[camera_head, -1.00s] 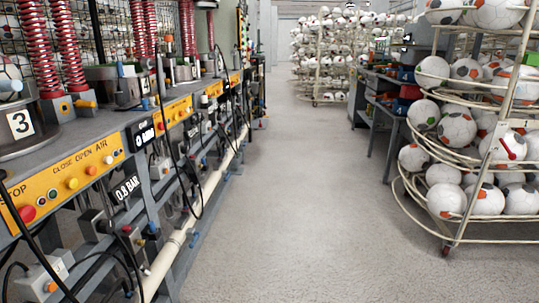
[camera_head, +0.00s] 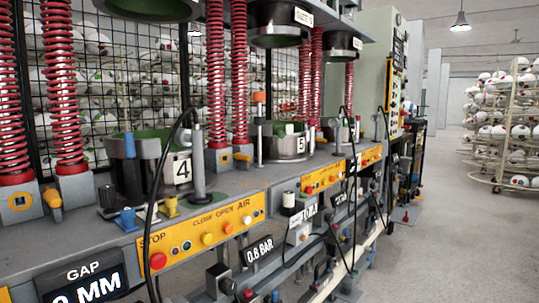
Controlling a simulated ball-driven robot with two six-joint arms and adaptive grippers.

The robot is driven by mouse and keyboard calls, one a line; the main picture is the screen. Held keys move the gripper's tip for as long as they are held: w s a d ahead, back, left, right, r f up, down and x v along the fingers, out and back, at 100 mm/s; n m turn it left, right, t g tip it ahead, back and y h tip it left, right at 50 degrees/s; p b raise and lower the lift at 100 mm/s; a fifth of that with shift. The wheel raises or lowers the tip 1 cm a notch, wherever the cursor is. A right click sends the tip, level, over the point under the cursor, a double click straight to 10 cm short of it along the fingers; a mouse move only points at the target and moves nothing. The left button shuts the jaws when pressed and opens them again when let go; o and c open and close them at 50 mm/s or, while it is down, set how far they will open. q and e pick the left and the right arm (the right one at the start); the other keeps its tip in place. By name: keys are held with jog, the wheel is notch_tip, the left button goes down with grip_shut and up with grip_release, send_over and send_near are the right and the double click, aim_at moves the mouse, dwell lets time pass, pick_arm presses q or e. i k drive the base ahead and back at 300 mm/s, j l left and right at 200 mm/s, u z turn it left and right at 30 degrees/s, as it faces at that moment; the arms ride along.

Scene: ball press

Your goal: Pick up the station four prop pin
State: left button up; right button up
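Station four is at the left, with a round grey mould (camera_head: 125,170) lined in green and a white plate numbered 4 (camera_head: 182,170). An upright grey metal post (camera_head: 198,165) stands just right of the plate on the bench. A small yellow fitting (camera_head: 171,206) and a blue fitting (camera_head: 127,219) sit at the bench's front edge below the mould. I cannot tell for sure which of these parts is the prop pin. Neither of my grippers is in view.
The grey bench (camera_head: 240,183) runs away to the right, with a yellow control panel (camera_head: 205,233) and a hanging black hose. Red springs (camera_head: 216,75) rise behind it. Station five's mould (camera_head: 287,140) is farther along. The floor (camera_head: 450,220) at right is clear.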

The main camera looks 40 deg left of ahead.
aim_at(238, 157)
jog(key=i+u, duration=0.2)
jog(key=i, duration=0.3)
jog(key=i+l+u, duration=0.15)
jog(key=i, duration=0.35)
